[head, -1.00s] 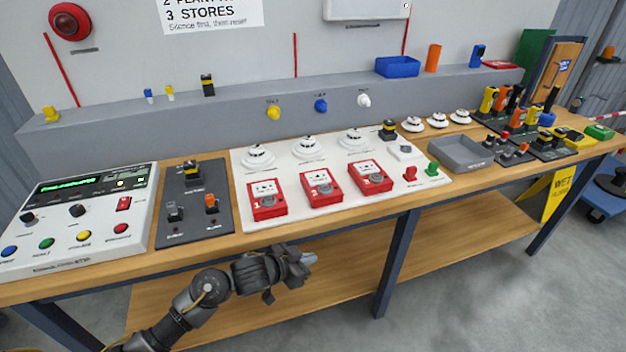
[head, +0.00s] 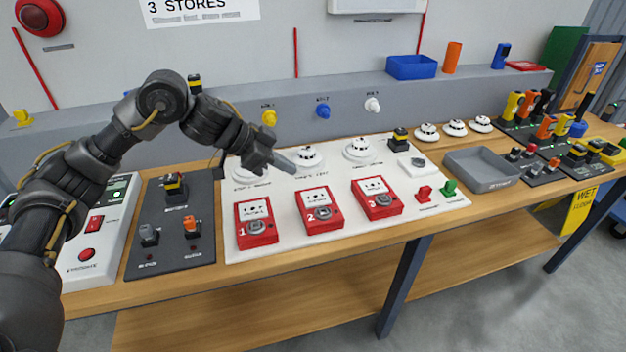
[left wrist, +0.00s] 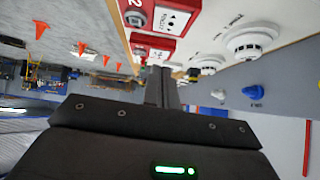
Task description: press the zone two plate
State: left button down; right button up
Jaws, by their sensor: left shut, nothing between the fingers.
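The zone two plate is the middle red call point (head: 319,213), marked 2, with a white label and a grey round button, on the white board. It also shows partly in the left wrist view (left wrist: 154,49). My left gripper (head: 291,166) is shut and empty. It is over the board, its tip just above and left of the zone two plate in the picture, apart from the grey button. Its fingers (left wrist: 161,84) point away in the left wrist view. My right gripper is not in view.
Red call points 1 (head: 256,222) and 3 (head: 377,198) flank it. White detectors (head: 361,150) stand behind. A grey tray (head: 482,170) is to the right, and a dark switch panel (head: 172,245) to the left. A wall ledge (head: 340,105) runs behind the bench.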

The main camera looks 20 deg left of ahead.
pick_arm(q)
jog(key=a+r, duration=0.1)
jog(key=p, duration=0.2)
send_over(319, 197)
jog(key=s+a, duration=0.2)
jog(key=a, duration=0.1)
jog(key=f, duration=0.6)
jog(key=shift+w+d, duration=0.2)
jog(key=shift+w+d+f, duration=0.1)
jog(key=shift+d+f, duration=0.1)
jog(key=shift+f, duration=2.05)
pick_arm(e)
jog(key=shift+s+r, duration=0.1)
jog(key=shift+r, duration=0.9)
pick_arm(q)
jog(key=shift+f, duration=0.1)
